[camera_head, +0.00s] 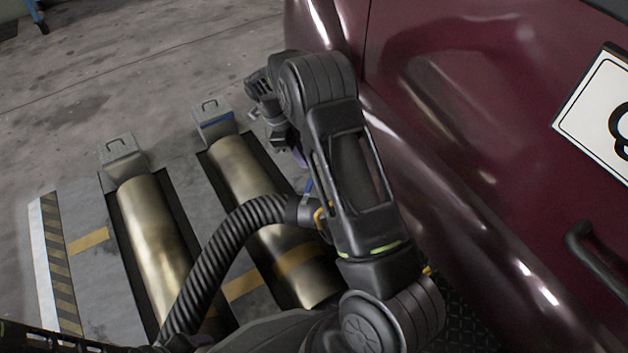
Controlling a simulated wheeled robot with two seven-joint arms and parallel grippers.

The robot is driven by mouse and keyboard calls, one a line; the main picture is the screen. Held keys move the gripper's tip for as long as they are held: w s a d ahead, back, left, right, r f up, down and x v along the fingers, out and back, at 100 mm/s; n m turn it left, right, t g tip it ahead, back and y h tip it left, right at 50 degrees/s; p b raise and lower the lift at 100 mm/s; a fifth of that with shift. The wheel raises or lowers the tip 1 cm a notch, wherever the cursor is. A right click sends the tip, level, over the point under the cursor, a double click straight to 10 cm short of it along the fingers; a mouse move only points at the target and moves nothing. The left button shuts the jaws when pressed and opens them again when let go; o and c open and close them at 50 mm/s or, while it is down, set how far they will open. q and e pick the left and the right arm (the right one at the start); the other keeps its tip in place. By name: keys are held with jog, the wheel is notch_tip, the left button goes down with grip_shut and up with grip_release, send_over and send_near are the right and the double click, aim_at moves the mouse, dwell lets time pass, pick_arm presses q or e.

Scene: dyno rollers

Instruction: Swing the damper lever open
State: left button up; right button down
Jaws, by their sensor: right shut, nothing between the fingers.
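A thin blue piece (307,188), which may be the damper lever, stands up at the end of a black ribbed hose (225,240). The hose end (298,210) is dark grey and partly hidden behind my right forearm, with a bit of yellow beside it. My left gripper is not in view.
Two brass-coloured rollers (155,232) lie in dark floor frames, with grey metal blocks (122,157) at their far ends. A maroon vehicle (470,110) with a plate and a dark handle (590,250) closes off the right side. Open concrete floor lies at the upper left.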

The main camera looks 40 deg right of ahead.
aim_at(308, 191)
jog(key=shift+f, duration=0.1)
jog(key=b+x, duration=0.3)
jog(key=x, duration=0.7)
jog(key=shift+b, duration=0.4)
